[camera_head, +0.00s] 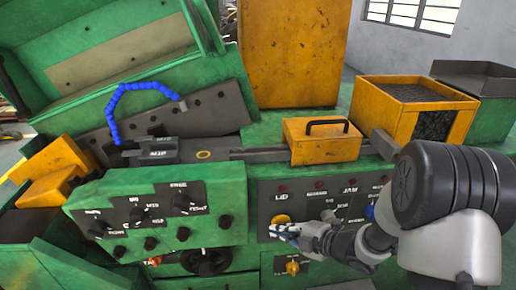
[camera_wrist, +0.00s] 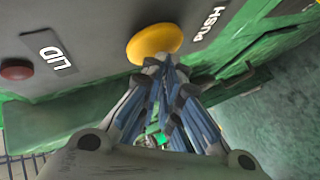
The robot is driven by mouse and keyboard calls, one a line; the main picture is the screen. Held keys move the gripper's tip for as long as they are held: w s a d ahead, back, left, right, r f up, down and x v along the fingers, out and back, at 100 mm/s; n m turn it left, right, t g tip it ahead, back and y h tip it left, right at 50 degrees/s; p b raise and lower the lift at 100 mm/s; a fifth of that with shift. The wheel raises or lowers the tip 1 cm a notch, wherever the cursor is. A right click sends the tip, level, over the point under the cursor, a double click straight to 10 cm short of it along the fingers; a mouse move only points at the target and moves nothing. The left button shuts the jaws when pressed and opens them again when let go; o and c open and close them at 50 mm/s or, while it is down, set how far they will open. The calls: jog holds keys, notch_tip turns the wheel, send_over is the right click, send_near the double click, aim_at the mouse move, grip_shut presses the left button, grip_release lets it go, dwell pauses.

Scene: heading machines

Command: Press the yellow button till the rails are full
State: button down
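The round yellow button (camera_head: 281,219) is on the grey panel of the green machine, below a red lamp and the label "LID". In the wrist view the yellow button (camera_wrist: 154,40) sits between the "LID" and "PUSH" labels. My gripper (camera_head: 283,231) is at the lower edge of the button. In the wrist view my gripper's fingertips (camera_wrist: 162,63) are together, with nothing between them, at the button's lower rim; I cannot tell whether they touch it. A grey rail (camera_head: 258,155) runs left from the yellow lidded box; its contents are too small to make out.
The yellow box (camera_head: 322,141) with a black handle stands above the panel. A yellow bin (camera_head: 414,102) of dark material is behind my arm. A second yellow knob (camera_head: 292,267) is below the button. A green control box (camera_head: 160,215) with black knobs juts out at left.

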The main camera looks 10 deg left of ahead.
jog(key=shift+w+r+t, duration=0.2)
jog(key=shift+w+t, duration=0.1)
jog(key=shift+w, duration=0.35)
jog(key=shift+s+d+f+b, duration=0.1)
jog(key=shift+s+d+b, duration=0.15)
jog(key=shift+s, duration=0.6)
jog(key=shift+s+d+f+b, duration=0.15)
jog(key=shift+s+d+b, duration=0.1)
jog(key=shift+s, duration=0.55)
jog(key=shift+s+d+f+b, duration=0.1)
jog(key=shift+s+d+b, duration=0.15)
jog(key=shift+s, duration=0.6)
